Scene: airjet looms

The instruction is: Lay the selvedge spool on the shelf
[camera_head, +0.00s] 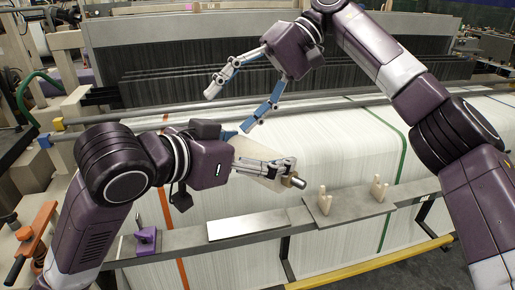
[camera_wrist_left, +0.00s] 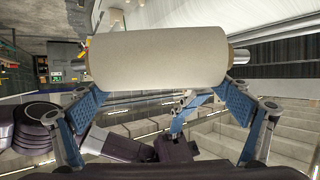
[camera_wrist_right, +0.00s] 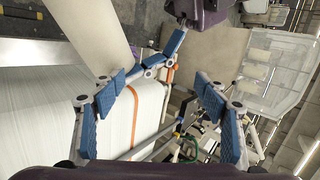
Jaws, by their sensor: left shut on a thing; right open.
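The selvedge spool is a thick white roll (camera_head: 247,149) with a brown core end (camera_head: 293,182). It also lies crosswise in the left wrist view (camera_wrist_left: 158,57). My left gripper (camera_head: 262,163) is shut on it and holds it tilted above the loom's front rail. A grey shelf plate (camera_head: 350,207) with two pale forked supports (camera_head: 324,200) is on the rail, right of and below the spool. My right gripper (camera_head: 229,108) is open and empty, above and behind the spool. The spool's side also shows in the right wrist view (camera_wrist_right: 93,30), left of the open fingers.
A purple piece (camera_head: 146,240) stands further left. White warp sheets (camera_head: 330,140) with orange and green strips lie behind. A yellow bar (camera_head: 370,265) runs low in front.

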